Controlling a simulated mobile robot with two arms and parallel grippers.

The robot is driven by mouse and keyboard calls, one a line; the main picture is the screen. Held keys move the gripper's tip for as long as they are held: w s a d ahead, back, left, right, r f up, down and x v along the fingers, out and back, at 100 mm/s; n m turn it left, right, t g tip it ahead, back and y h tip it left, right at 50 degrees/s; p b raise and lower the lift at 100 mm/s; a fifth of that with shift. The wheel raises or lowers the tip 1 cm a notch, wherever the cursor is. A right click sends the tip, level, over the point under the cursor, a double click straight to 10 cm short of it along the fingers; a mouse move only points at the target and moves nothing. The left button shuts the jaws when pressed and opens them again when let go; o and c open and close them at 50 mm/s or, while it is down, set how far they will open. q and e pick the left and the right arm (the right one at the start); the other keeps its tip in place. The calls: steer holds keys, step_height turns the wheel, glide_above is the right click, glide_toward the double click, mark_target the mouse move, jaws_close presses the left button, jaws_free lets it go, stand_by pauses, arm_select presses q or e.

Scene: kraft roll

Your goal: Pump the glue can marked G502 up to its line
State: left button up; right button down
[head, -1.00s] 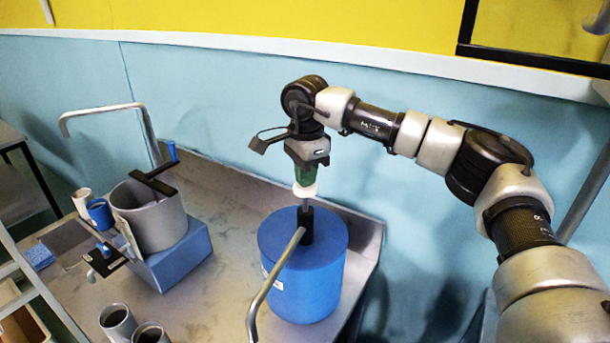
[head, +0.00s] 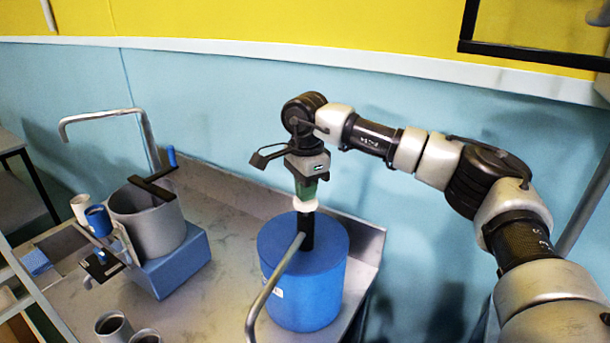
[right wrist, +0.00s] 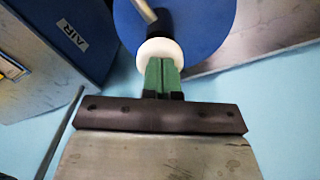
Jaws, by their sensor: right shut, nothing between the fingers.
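A blue drum (head: 302,292) stands on the bench with a black pump collar (head: 307,230) on its lid. The white pump knob (head: 305,205) sits close above the collar; it also shows in the right wrist view (right wrist: 160,50). My right gripper (head: 306,197) points down with its green fingers shut and empty, their tips at the top of the knob. A bent metal spout (head: 272,283) runs from the pump to the lower left. Grey cans (head: 112,327) stand at the bottom edge, partly cut off. No G502 mark or line is legible. My left gripper is out of view.
A grey pot (head: 152,222) sits on a blue base (head: 172,263) at left, with a blue cup (head: 97,218) and a white cup (head: 80,205) beside it. A bent pipe (head: 105,112) rises behind. A box marked AIR (right wrist: 72,38) shows in the wrist view.

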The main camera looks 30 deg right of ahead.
steer(key=shift+r+p, duration=2.5)
steer(key=shift+r, duration=1.35)
steer(key=shift+f, duration=0.2)
steer(key=shift+f+b, duration=2.65)
steer(key=shift+f, duration=1.4)
steer(key=shift+r, duration=0.15)
steer(key=shift+r+p, duration=2.85)
steer(key=shift+r, duration=1.25)
steer(key=shift+f, duration=0.2)
